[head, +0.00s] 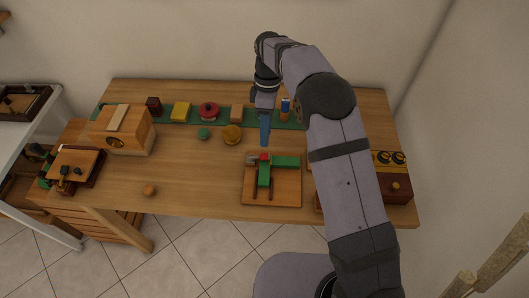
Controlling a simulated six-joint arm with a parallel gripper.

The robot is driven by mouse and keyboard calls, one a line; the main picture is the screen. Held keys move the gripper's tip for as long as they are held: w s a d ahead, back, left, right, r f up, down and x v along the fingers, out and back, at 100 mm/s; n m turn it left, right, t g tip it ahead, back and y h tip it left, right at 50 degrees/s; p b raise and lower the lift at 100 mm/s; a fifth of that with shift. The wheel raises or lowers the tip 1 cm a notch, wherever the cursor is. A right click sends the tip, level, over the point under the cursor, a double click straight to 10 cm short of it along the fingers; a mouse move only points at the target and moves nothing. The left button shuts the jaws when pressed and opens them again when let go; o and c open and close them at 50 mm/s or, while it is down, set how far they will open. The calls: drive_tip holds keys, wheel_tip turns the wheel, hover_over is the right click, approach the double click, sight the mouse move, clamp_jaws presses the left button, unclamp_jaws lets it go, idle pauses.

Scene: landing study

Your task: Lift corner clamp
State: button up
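What looks like the corner clamp (264,157), a small red piece with a grey part beside it, sits on a square wooden board (287,190) at the table's right front. Two green bars meet there in an L, one pointing right and one toward the front. My gripper (265,139) points down just behind and above the red piece, with a gap visible in the picture. A narrow blue part shows at its end; I cannot tell whether this is its fingers or something held. The finger opening is not visible from here.
A green strip (222,119) along the back bears small blocks and a red round piece (209,110). A wooden box (137,140) stands at the left. The table's middle front is mostly clear.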

sight(260, 157)
drive_tip(key=shift+p+x, duration=1.1)
drive_tip(key=shift+x, duration=2.55)
clamp_jaws()
